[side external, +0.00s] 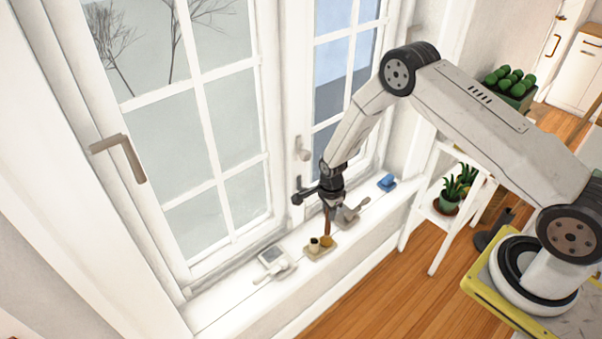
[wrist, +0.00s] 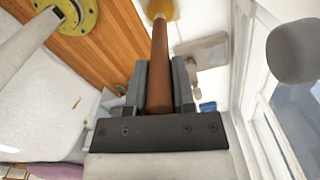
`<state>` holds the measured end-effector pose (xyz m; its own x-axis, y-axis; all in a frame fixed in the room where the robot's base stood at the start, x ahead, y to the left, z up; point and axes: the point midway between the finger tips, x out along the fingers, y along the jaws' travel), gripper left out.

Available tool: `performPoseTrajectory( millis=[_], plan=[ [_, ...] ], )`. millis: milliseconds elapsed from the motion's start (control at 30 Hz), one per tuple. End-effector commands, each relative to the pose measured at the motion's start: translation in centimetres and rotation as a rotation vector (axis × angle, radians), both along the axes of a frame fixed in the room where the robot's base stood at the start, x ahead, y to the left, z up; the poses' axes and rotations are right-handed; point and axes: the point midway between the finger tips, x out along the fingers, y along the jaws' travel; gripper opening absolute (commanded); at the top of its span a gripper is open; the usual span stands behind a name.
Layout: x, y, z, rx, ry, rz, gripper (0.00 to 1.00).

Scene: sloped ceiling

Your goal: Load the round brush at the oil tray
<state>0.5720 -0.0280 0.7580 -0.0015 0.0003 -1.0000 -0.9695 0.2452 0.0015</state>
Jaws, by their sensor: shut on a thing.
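My gripper (side external: 329,204) is shut on the brown handle of the round brush (side external: 327,224), which points down over the window sill. In the wrist view the brush (wrist: 160,50) runs between the two dark jaws of my gripper (wrist: 161,78). Its far end meets a yellow-amber patch at the top edge of that view. In the side view a small tan tray (side external: 312,255) lies on the sill, with a dark-topped cup (side external: 314,243) and an amber round thing (side external: 327,240) on it. The brush's lower end is at the amber thing; I cannot tell whether they touch.
Left of the tan tray, a tray with a grey centre (side external: 270,255) and a pale tool lie on the sill (side external: 225,308). A grey flat object (side external: 350,213) lies just right of my gripper. A blue block (side external: 387,182) sits farther right. The window and its handles stand close behind.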

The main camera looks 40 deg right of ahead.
Motion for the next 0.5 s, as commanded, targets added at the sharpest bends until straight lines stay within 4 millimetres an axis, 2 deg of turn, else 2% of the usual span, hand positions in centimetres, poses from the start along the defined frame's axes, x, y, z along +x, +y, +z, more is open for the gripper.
performPoseTrajectory(
  millis=[500],
  plan=[
    [0.1, 0.0, 3.0, 0.000, -0.002, 0.000, 0.00]
  ],
)
